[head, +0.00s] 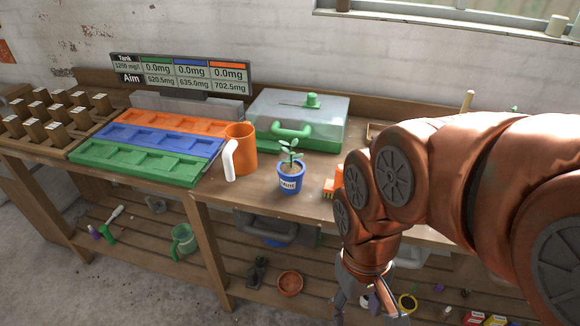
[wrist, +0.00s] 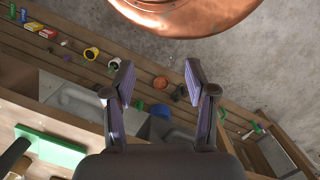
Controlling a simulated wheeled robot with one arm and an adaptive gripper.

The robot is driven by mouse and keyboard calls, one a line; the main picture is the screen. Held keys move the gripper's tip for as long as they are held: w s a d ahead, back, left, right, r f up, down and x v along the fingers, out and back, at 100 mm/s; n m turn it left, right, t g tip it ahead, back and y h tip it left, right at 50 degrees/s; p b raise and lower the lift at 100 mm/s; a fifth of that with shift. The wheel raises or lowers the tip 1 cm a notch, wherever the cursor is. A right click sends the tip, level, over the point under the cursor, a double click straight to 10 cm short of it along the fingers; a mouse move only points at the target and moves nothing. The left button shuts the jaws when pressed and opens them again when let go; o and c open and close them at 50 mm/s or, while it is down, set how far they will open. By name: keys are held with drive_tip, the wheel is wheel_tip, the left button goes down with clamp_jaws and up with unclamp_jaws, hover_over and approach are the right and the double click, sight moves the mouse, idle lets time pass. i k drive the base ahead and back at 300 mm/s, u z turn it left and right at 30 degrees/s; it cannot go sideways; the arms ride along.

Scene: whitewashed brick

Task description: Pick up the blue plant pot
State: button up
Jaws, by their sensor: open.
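The blue plant pot (head: 291,182) stands upright on the wooden bench near its front edge, with a small green plant in it and a white label on its front. My gripper (head: 370,308) hangs low in front of the bench, to the right of and below the pot in the head view. In the wrist view my gripper (wrist: 158,80) is open, with its two fingers apart and nothing between them. I cannot make out the blue plant pot on the bench top in the wrist view.
An orange watering mug (head: 240,150) stands just left of the pot. A green-based clear case (head: 298,125) lies behind it. Colored trays (head: 150,145) fill the bench's left. An orange item (head: 334,184) sits right of the pot beside my arm. The lower shelf holds a terracotta pot (head: 289,284).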

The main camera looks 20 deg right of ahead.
sight(291, 170)
drive_tip(key=z, duration=0.85)
drive_tip(key=k, duration=1)
drive_tip(key=u, duration=1.2)
drive_tip(key=i, duration=0.5)
